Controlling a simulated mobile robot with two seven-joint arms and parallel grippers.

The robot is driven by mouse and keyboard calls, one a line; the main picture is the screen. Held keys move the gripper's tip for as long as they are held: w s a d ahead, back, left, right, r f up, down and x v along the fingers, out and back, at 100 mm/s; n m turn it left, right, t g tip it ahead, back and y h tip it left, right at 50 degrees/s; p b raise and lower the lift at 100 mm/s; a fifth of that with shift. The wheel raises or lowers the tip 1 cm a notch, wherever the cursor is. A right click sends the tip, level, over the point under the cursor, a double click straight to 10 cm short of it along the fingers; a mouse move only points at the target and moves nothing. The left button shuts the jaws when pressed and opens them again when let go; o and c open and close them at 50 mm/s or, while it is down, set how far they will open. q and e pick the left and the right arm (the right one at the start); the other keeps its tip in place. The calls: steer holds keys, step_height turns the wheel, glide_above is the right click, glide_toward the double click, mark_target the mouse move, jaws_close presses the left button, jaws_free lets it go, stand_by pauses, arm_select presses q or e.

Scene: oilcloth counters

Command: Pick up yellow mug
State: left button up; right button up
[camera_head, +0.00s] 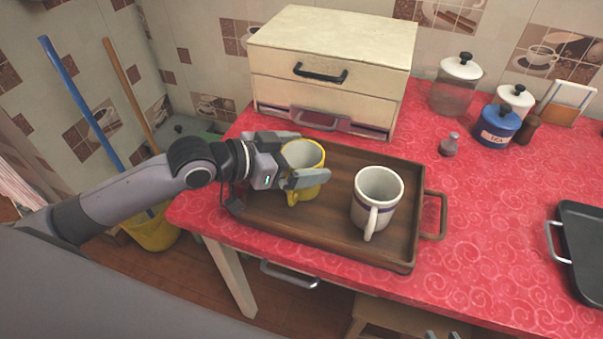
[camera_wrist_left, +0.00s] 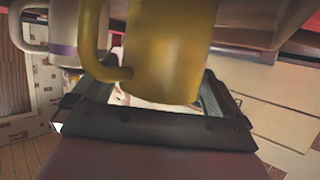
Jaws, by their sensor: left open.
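The yellow mug (camera_head: 306,157) stands upright on the left part of the brown wooden tray (camera_head: 340,245), its handle toward the front. My left gripper (camera_head: 312,158) is open at the mug, with one finger on its far side and one on its near side. I cannot tell whether the fingers touch it. In the left wrist view the yellow mug (camera_wrist_left: 168,50) is large in front of the jaws, its handle at left. Small dark tips at the head view's bottom edge look like my right gripper (camera_head: 441,335), mostly cut off.
A white mug with a purple band (camera_head: 377,200) stands to the right on the tray. A cream drawer box (camera_head: 330,60) stands behind the tray. Jars and a blue canister (camera_head: 497,127) stand at the back right, a dark pan (camera_head: 585,250) at the right.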

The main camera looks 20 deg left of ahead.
arm_select(q)
steer(key=c, duration=0.8)
steer(key=shift+r, duration=0.1)
steer(key=shift+c, duration=1.3)
